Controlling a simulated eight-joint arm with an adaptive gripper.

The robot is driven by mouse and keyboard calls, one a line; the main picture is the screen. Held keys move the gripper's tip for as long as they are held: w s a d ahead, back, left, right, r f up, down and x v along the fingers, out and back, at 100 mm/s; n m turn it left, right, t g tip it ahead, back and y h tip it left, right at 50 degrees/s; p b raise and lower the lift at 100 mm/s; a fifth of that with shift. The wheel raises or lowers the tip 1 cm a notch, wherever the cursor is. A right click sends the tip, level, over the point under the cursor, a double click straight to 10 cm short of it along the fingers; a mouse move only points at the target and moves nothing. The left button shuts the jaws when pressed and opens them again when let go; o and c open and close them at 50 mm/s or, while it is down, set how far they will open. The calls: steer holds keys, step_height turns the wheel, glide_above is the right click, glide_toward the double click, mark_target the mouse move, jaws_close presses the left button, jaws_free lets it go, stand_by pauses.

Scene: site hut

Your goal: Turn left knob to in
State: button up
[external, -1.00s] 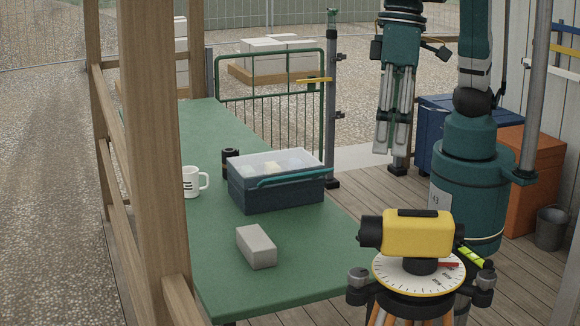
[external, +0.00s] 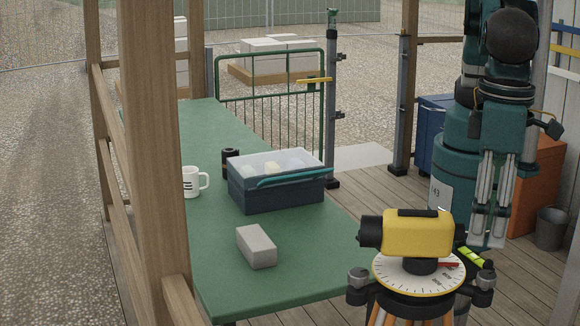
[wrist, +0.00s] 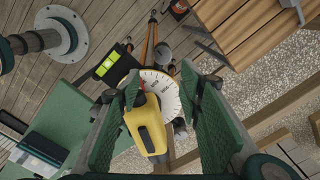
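A yellow survey level (external: 418,232) sits upright on a white graduated dial (external: 400,277) with a red mark (external: 447,265). A dark and grey left knob (external: 362,279) and a similar right knob (external: 484,279) flank the dial in the external view. My gripper (external: 487,238) hangs pointing down behind and right of the level, apart from it. In the wrist view, my gripper (wrist: 160,85) has its fingers spread with nothing held. The level (wrist: 146,125) and dial (wrist: 162,88) show beyond the gap. My fingers partly cover the knob area there, so I cannot tell which knob is which.
A green bubble vial (external: 471,257) sits beside the dial. The level stands on a tripod (external: 405,312) with orange legs. A green table (external: 300,275) at left holds a lidded box (external: 275,190), a white mug (external: 192,182), a dark cup (external: 230,160) and a grey block (external: 256,246).

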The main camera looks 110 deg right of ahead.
mark_target(487, 274)
steer(key=shift+s+a+f, duration=0.15)
steer(key=shift+a+f, duration=0.05)
steer(key=shift+a, duration=0.2)
steer(key=shift+s+a+f, duration=0.15)
steer(key=shift+a, duration=0.25)
steer(key=shift+f, duration=0.1)
steer(key=shift+f, duration=3.8)
steer(key=shift+c, duration=0.2)
steer(key=c, duration=0.8)
